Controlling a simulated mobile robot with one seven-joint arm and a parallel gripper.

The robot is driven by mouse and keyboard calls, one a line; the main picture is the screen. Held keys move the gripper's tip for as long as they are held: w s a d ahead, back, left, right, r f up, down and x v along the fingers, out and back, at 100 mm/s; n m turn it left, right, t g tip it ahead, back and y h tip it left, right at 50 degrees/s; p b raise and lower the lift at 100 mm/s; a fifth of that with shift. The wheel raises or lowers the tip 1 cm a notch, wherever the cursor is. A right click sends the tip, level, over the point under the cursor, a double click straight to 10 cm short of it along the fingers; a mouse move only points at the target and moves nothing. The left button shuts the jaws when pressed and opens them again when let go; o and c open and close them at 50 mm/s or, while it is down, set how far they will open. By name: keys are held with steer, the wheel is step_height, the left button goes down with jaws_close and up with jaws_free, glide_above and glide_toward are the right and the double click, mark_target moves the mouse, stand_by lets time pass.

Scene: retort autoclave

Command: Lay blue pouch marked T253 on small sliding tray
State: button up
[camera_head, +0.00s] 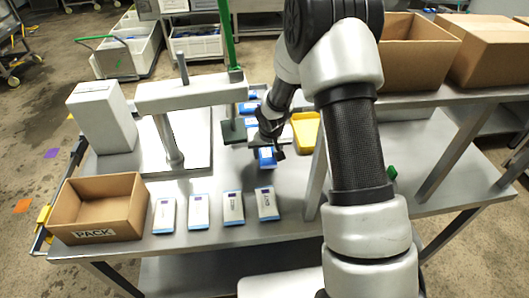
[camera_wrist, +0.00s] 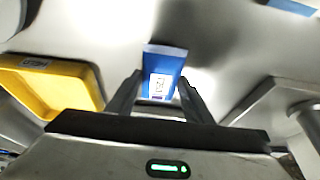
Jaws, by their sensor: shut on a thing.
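My gripper (camera_head: 268,147) is shut on a blue pouch (camera_head: 266,159), above or at the metal table beyond the front row of pouches. In the wrist view the pouch (camera_wrist: 164,62) sits between the two fingers, with a white printed label facing the camera; the print is small and looks like T253. I cannot tell whether the pouch touches the table. I cannot identify the small sliding tray for certain. A flat metal plate (camera_head: 195,155) lies under the grey arm-like stand, left of my gripper.
A yellow tray (camera_head: 306,132) stands right of my gripper, also in the wrist view (camera_wrist: 88,84). Several white and blue pouches (camera_head: 233,207) line the front edge. A cardboard PACK box (camera_head: 97,207) is front left. A green post (camera_head: 230,60) and shelf boxes (camera_head: 412,45) stand nearby.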

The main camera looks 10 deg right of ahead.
steer(key=shift+f, duration=0.1)
steer(key=shift+f, duration=0.1)
steer(key=shift+f, duration=0.15)
steer(key=o, duration=1.1)
steer(key=shift+r, duration=0.2)
